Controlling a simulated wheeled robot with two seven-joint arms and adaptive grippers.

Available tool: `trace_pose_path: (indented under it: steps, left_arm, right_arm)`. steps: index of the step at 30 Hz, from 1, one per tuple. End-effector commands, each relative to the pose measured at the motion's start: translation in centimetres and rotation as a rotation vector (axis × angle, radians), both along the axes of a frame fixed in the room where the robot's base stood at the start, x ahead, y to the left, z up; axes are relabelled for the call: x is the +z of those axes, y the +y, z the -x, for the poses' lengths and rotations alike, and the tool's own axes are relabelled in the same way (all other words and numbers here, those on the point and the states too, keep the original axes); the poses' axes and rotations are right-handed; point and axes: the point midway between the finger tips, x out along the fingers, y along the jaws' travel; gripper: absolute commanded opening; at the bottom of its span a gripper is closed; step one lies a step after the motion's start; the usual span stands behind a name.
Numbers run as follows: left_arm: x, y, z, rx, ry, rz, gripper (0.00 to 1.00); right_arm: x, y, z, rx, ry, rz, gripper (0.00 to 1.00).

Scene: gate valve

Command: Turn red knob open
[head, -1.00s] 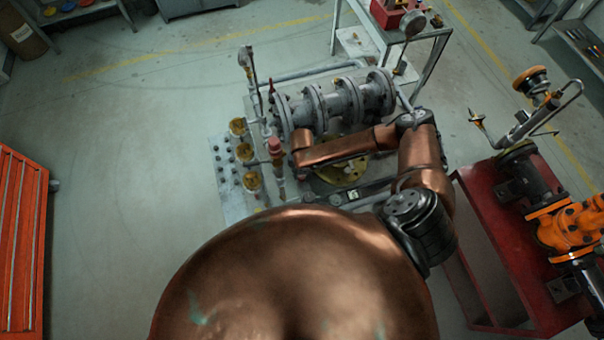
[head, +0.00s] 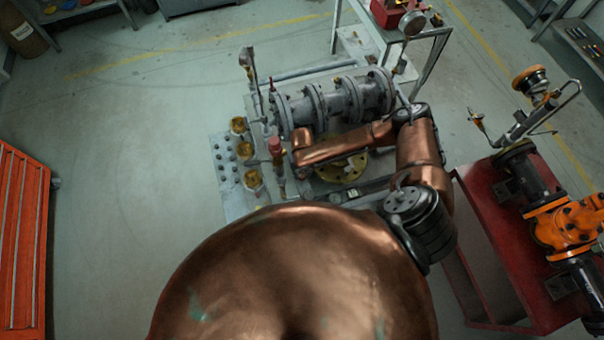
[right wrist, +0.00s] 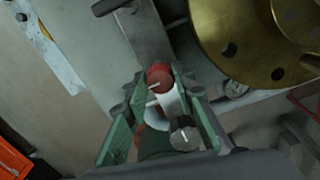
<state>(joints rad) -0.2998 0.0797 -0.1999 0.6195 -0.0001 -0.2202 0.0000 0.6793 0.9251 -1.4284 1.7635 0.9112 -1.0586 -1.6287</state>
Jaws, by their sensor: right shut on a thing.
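In the right wrist view the red knob (right wrist: 159,75) sits between the tips of the green-padded fingers of my right gripper (right wrist: 160,82). The gripper is shut on it, with a pale pin or stem showing beside the knob. In the head view my copper right arm reaches left over the pipe rig (head: 322,103), and its hand is mostly hidden by my wrist. A red-topped fitting (head: 275,146) stands just left of that wrist; I cannot tell if it is the same knob. My left gripper is not in view.
A yellow flange (head: 341,168) lies under my right forearm; a large brass-coloured disc (right wrist: 262,42) fills the upper right of the wrist view. A red stand (head: 480,232) with an orange valve (head: 568,226) is at right. Floor on the left is clear before the orange cabinet (head: 22,235).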

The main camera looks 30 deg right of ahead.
Motion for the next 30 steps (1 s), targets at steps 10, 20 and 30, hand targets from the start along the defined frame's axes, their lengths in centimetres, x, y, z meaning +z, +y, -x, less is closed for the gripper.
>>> trace_pose_path:
  steps: [10,20,30]
  left_arm:
    - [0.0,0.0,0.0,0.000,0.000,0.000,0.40]
    - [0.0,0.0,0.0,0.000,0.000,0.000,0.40]
    - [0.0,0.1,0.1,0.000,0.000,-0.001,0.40]
  right_arm:
    - [0.0,0.1,0.1,0.001,0.001,-0.002,0.34]
    - [0.0,0.0,0.0,0.000,0.000,0.000,0.42]
    - [3.7,-0.1,-0.1,0.002,-0.003,0.000,0.42]
